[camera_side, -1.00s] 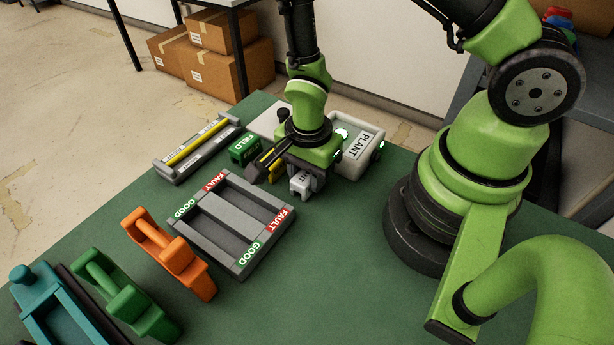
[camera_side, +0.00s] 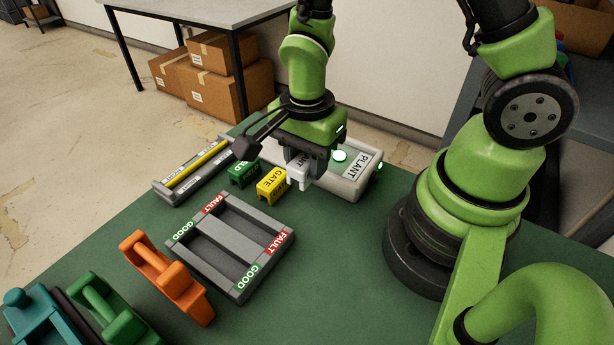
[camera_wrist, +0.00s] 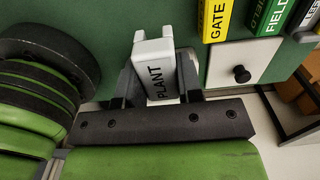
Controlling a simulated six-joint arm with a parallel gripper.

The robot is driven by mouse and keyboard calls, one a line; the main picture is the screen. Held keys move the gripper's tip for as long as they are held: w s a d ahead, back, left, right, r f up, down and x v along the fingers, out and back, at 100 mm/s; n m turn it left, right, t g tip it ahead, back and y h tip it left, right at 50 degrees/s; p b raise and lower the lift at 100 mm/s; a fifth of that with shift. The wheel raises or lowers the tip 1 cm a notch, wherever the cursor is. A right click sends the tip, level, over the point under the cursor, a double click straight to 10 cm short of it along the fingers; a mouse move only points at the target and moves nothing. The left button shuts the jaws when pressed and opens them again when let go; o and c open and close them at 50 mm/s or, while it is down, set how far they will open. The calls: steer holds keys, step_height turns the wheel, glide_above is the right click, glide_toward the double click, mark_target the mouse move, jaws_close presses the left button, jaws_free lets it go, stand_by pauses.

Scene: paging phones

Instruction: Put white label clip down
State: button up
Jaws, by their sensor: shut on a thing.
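The white label clip marked PLANT (camera_side: 298,172) is between the jaws of my gripper (camera_side: 306,164), which is shut on it. It hangs upright in front of the white PLANT phone unit (camera_side: 345,181). In the wrist view the white clip (camera_wrist: 154,62) sits between the two dark fingers of my gripper (camera_wrist: 158,76), its lettering facing the camera. I cannot tell whether its lower edge touches the green table.
A yellow GATE clip (camera_side: 271,183) and a green FIELD clip (camera_side: 244,171) stand to the left. A grey rail with a yellow strip (camera_side: 195,158) lies beyond them. A grey GOOD/FAULT tray (camera_side: 238,237) and an orange handset (camera_side: 168,277) are nearer. The table right of the tray is clear.

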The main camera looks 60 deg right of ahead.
steer(key=shift+w+r, duration=0.1)
steer(key=shift+r, duration=0.75)
steer(key=w, duration=1.2)
glide_toward(216, 147)
step_height(216, 147, down, 8)
steer(key=shift+r, duration=0.1)
steer(key=o, duration=0.9)
